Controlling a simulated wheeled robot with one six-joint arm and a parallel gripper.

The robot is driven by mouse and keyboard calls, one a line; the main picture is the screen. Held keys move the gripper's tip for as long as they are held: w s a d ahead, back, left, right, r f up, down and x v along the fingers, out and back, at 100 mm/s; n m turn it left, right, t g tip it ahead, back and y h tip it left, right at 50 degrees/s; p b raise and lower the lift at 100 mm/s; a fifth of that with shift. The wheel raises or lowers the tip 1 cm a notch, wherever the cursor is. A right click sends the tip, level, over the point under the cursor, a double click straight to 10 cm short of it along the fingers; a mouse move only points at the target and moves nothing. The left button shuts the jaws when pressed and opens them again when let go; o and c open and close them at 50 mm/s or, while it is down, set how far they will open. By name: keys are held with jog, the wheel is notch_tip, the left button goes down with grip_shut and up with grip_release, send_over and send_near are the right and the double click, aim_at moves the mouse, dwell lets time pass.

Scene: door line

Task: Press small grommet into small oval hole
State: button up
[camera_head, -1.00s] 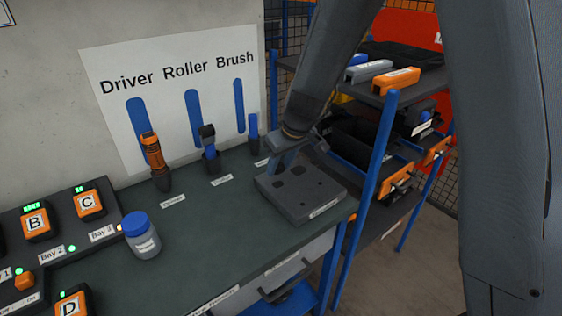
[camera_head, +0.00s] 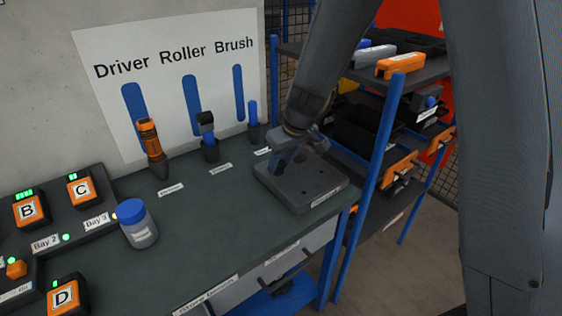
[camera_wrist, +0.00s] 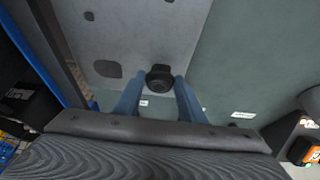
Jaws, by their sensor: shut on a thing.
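My gripper (camera_head: 281,163) is over the back left part of a grey block (camera_head: 318,196) on the bench. In the wrist view, its two blue fingers (camera_wrist: 159,84) are shut on a round black grommet (camera_wrist: 160,77). The grommet appears over the block near its edge; I cannot tell whether it touches the block or sits in a hole. The block's face (camera_wrist: 125,38) shows a dark, rounded larger hole (camera_wrist: 108,68) left of the grommet and small round holes (camera_wrist: 89,16). Any hole under the grommet is hidden. In the head view the grommet cannot be made out.
A blue-framed shelf (camera_head: 369,165) with bins is close on the right. The bench front is mostly clear.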

jog(key=shift+f+b, duration=0.75)
jog(key=shift+b, duration=0.3)
dwell(1.2)
